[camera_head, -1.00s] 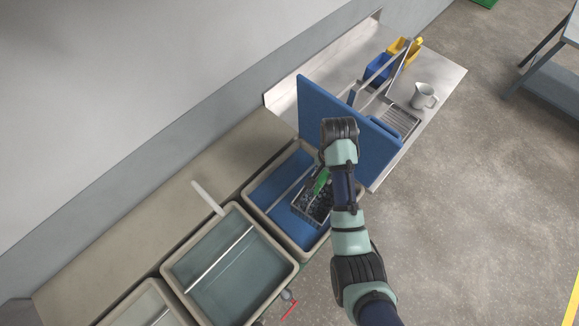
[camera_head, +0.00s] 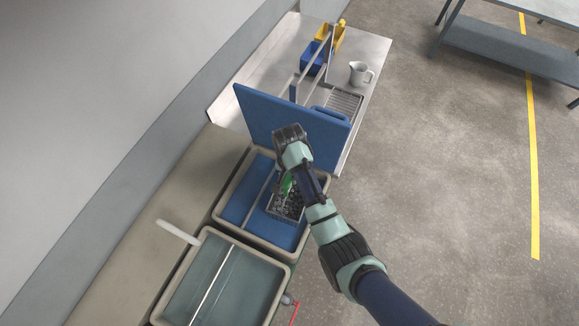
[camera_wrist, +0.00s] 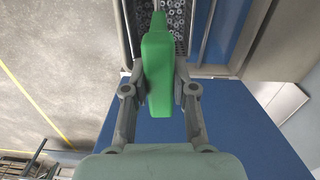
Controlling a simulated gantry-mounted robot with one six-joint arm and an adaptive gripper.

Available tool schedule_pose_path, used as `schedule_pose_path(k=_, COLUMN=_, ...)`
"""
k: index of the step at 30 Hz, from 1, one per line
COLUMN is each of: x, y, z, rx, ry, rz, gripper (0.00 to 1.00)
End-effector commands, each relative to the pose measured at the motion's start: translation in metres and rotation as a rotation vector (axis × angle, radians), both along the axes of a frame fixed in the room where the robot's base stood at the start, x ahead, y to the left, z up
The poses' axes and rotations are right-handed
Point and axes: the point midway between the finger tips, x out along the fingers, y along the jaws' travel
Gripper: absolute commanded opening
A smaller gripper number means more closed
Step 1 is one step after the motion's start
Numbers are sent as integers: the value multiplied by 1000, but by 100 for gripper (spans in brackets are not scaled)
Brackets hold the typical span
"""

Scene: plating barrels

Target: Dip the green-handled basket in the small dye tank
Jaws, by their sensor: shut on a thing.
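The basket (camera_head: 283,211) is a dark mesh box filled with small metal parts, with a green handle (camera_head: 286,186). In the wrist view, my gripper (camera_wrist: 158,85) is shut on the green handle (camera_wrist: 157,60), with a finger on each side. The basket's parts (camera_wrist: 177,22) show at the top of that view. In the head view, the basket is at the tank with blue liquid (camera_head: 236,205); I cannot tell how deep it hangs. A raised blue lid (camera_head: 262,118) stands behind this tank. My wrist hides part of the handle in the head view.
A larger tank of greyish liquid (camera_head: 205,237) with a rod across it stands nearer. A pale stick (camera_head: 178,232) juts out beside it. A steel bench (camera_head: 374,62) behind holds blue (camera_head: 313,59) and yellow bins (camera_head: 330,38) and a grey jug (camera_head: 360,74). Open floor lies right.

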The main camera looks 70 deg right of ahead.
Motion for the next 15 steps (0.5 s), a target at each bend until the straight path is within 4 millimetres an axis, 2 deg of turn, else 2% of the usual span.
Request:
schedule_pose_path(k=10, x=0, y=0, z=-36, rx=-1, ry=0, rz=0, gripper=0)
schedule_pose_path(k=15, x=1, y=-1, z=-60, rx=-2, ry=-2, rz=0, gripper=0)
